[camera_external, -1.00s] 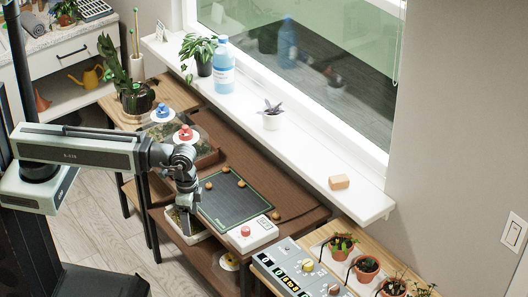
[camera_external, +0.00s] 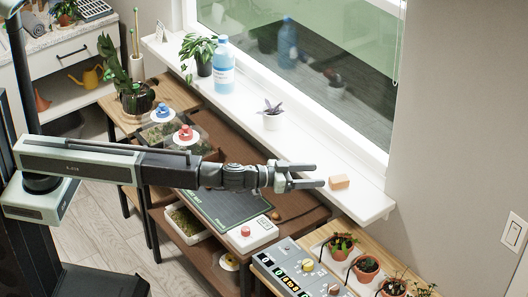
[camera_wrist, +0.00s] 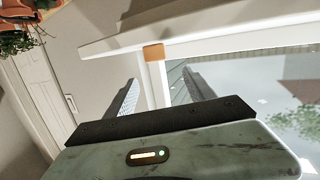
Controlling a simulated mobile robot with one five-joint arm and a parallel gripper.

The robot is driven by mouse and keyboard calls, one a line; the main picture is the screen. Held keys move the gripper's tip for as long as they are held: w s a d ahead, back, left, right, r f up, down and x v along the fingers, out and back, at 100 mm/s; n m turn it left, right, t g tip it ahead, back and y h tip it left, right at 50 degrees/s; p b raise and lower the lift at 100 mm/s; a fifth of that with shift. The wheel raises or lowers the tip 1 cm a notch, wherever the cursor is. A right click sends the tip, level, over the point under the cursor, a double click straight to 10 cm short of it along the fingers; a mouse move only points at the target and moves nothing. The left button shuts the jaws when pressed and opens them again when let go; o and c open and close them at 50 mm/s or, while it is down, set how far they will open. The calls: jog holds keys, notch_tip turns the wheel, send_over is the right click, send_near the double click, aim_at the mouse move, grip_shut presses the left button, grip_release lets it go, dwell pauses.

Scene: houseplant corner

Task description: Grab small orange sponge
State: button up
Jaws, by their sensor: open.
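The small orange sponge (camera_external: 339,182) lies on the white windowsill, near its right end. In the wrist view the sponge (camera_wrist: 154,53) shows beyond the fingertips, between the two finger lines. My gripper (camera_external: 318,175) is open and empty, with its fingers pointing right toward the sponge. In the external view the fingertips end just left of the sponge, and I see no contact. The open fingers also show in the wrist view (camera_wrist: 160,78).
The windowsill (camera_external: 300,156) also holds a small potted plant (camera_external: 272,117), a blue bottle (camera_external: 224,68) and a leafy plant (camera_external: 200,55). Potted seedlings (camera_external: 367,267) and a control panel (camera_external: 290,268) stand below. The sill around the sponge is clear.

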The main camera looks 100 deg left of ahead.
aim_at(337, 178)
jog(key=shift+w+d+f+m+b, duration=0.15)
jog(key=shift+w+f+m+b, duration=0.35)
jog(key=shift+w+f, duration=0.55)
jog(key=shift+s+f, duration=0.1)
jog(key=shift+s, duration=0.1)
jog(key=x, duration=0.5)
jog(key=b+x, duration=0.1)
jog(key=x, duration=0.1)
jog(key=shift+w+a, duration=0.25)
jog(key=shift+a, duration=0.15)
grip_shut()
jog(key=shift+r, duration=0.35)
